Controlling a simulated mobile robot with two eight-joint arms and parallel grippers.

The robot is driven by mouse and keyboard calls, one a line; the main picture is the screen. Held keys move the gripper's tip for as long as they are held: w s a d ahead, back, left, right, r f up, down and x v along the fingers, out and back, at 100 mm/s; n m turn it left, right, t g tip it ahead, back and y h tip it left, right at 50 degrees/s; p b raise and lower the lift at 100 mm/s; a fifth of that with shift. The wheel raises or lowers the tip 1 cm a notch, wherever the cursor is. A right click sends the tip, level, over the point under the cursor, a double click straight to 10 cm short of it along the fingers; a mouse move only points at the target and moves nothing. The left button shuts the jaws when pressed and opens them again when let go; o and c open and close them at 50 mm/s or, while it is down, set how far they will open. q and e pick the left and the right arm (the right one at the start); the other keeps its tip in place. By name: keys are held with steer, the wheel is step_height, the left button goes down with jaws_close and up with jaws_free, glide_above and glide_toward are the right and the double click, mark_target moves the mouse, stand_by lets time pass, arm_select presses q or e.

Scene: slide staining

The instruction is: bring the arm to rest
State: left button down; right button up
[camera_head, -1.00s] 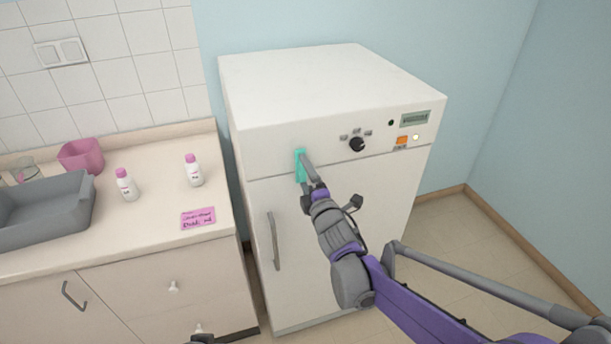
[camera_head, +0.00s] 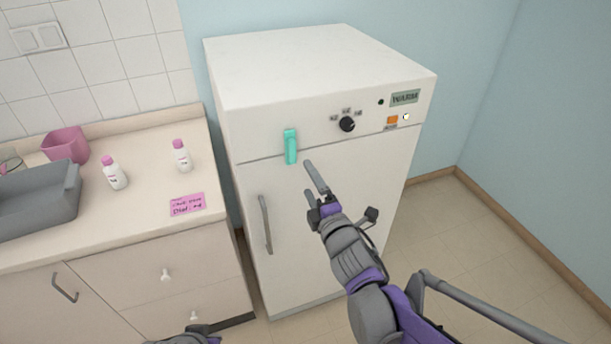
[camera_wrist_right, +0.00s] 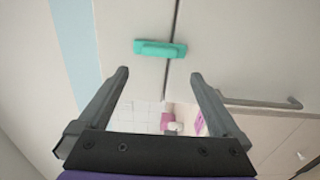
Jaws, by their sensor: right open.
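My right gripper (camera_head: 312,186) is open and empty in front of the white cabinet (camera_head: 330,225). In the right wrist view the two fingers of my right gripper (camera_wrist_right: 160,85) stand wide apart with nothing between them. A teal latch (camera_head: 290,146) on the cabinet front lies a little left of and above the fingers in the head view. The teal latch (camera_wrist_right: 160,48) also shows beyond the fingertips in the wrist view, apart from them. Part of my left arm shows at the bottom edge of the head view; whether its gripper is open cannot be made out.
The cabinet carries a black knob (camera_head: 347,124), an orange switch (camera_head: 392,120), a display (camera_head: 405,97) and a grey handle (camera_head: 265,224). The counter at left holds two bottles (camera_head: 114,174), a pink note (camera_head: 187,204), a pink container (camera_head: 66,146) and a grey tray (camera_head: 40,200). Floor at right is clear.

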steer(key=shift+s+d, duration=0.1)
stand_by(0.4)
steer(key=s+d+f+m+g+h, duration=0.6)
steer(key=s+d+f+m, duration=0.3)
steer(key=s+d+m, duration=0.3)
steer(key=s+d+f+m+g, duration=0.1)
steer(key=s+f+m+g, duration=0.2)
steer(key=s, duration=0.4)
steer(key=s+f+m+g, duration=0.2)
steer(key=s+f+m, duration=0.2)
steer(key=s+m, duration=0.2)
steer(key=shift+s+d+f+m+g, duration=0.35)
steer(key=shift+s+f+m+g, duration=0.05)
steer(key=shift+s, duration=0.6)
